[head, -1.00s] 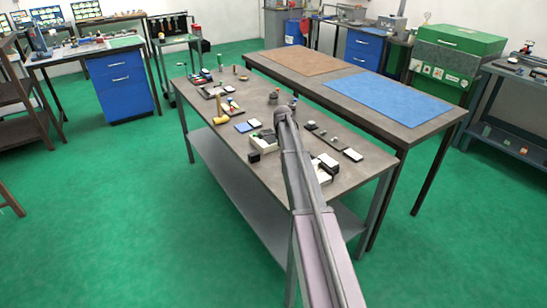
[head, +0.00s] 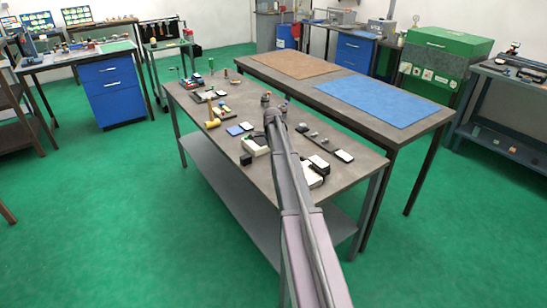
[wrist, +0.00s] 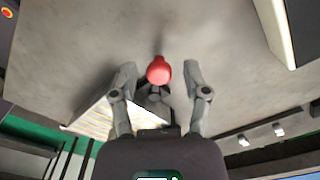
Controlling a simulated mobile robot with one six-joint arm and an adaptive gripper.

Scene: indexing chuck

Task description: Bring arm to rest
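In the head view my arm reaches over the grey workbench (head: 205,122). My gripper is hidden behind the arm's end in that view. In the wrist view my gripper (wrist: 160,72) has its two fingers wide apart. A red rounded knob (wrist: 158,70) shows between the fingers, with clear gaps on both sides; I cannot tell how far beyond the fingertips it is. Nothing is clamped. A chuck cannot be made out clearly.
Several small parts lie on the bench, among them a yellow-handled mallet (head: 212,124), a blue pad (head: 235,130) and a white-topped box (head: 318,164). A second table with a blue mat (head: 385,101) stands behind. Green floor is free at left and front.

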